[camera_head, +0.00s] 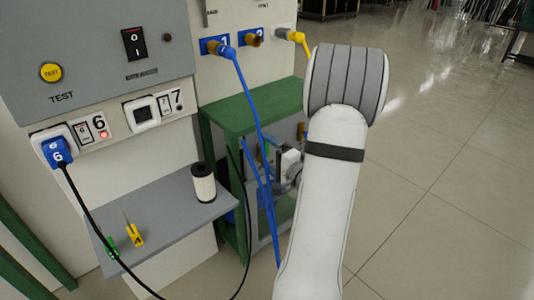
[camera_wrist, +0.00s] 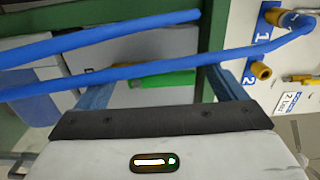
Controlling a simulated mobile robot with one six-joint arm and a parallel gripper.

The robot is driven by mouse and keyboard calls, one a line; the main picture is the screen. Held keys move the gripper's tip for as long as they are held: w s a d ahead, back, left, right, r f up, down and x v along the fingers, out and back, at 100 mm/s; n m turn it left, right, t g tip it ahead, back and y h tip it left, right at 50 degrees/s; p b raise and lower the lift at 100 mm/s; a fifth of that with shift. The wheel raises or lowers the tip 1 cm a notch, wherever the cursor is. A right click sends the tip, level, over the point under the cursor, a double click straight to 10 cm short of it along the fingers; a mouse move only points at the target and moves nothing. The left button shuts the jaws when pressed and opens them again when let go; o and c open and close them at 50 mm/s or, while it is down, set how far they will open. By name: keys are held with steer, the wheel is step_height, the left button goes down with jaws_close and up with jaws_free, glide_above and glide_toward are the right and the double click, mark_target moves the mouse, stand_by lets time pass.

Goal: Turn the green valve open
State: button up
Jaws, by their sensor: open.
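In the head view my gripper is low by the green stand (camera_head: 240,112), mostly hidden behind my white arm.
A blue hose (camera_head: 243,80) runs from port 1 down past the stand, crossing close before my gripper. Port 2 (camera_head: 253,41) has a bare brass fitting. A yellow connector (camera_head: 295,37) sits to its right. A grey shelf (camera_head: 165,225) holds a white cylinder (camera_head: 203,182). Floor at right is clear.

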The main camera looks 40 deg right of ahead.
steer(key=s+p, duration=0.1)
steer(key=s, duration=0.6)
steer(key=shift+d, duration=0.25)
steer(key=a+r+n+g+y+p, duration=0.4)
steer(key=a+r+p, duration=0.15)
steer(key=a, duration=0.35)
steer(key=a+r+n+g+y+p, duration=0.35)
steer(key=a+r+y, duration=0.2)
steer(key=a, duration=0.35)
steer(key=s+a+r+n+g+h+p, duration=0.2)
steer(key=s+a+r+n+g+p, duration=0.35)
steer(key=a+r+g+p, duration=0.35)
steer(key=s+r+n+t+h+p, duration=0.1)
steer(key=s+r+n+h+p, duration=0.3)
steer(key=r+h+p, duration=0.5)
steer(key=p+v, duration=0.2)
steer(key=v, duration=0.3)
steer(key=shift+r, duration=0.25)
steer(key=shift+s, duration=0.15)
steer(key=shift+c, duration=0.4)
